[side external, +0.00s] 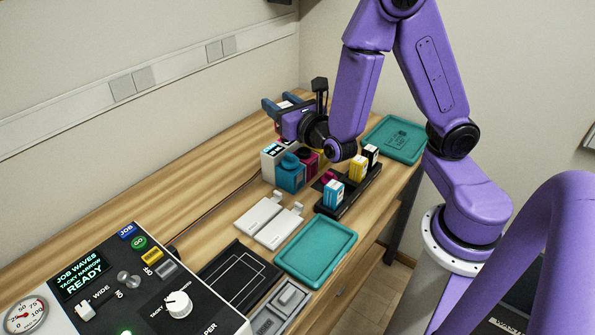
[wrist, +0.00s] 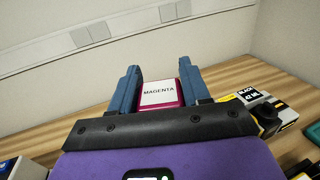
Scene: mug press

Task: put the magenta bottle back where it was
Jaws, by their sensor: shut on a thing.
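My gripper (side external: 281,104) is above the back of the bench, pointing toward the wall. Its blue fingers (wrist: 158,88) are shut on the magenta bottle (wrist: 160,93), whose white label reads MAGENTA. In the side view the bottle is mostly hidden by the gripper. A black rack (side external: 345,203) stands nearer the bench's front edge, to the right of and below the gripper. It holds a cyan bottle (side external: 333,194), a yellow bottle (side external: 357,168) and a black bottle (side external: 371,153). A small magenta patch (side external: 328,177) shows at the rack, behind the cyan bottle; its nature is unclear.
A white unit with cyan (side external: 290,175) and magenta (side external: 309,162) tanks stands below the gripper. A tank marked BLACK (wrist: 256,98) shows at right in the wrist view. Teal trays (side external: 316,250) (side external: 397,138), white plates (side external: 268,222) and a control panel (side external: 110,285) occupy the bench.

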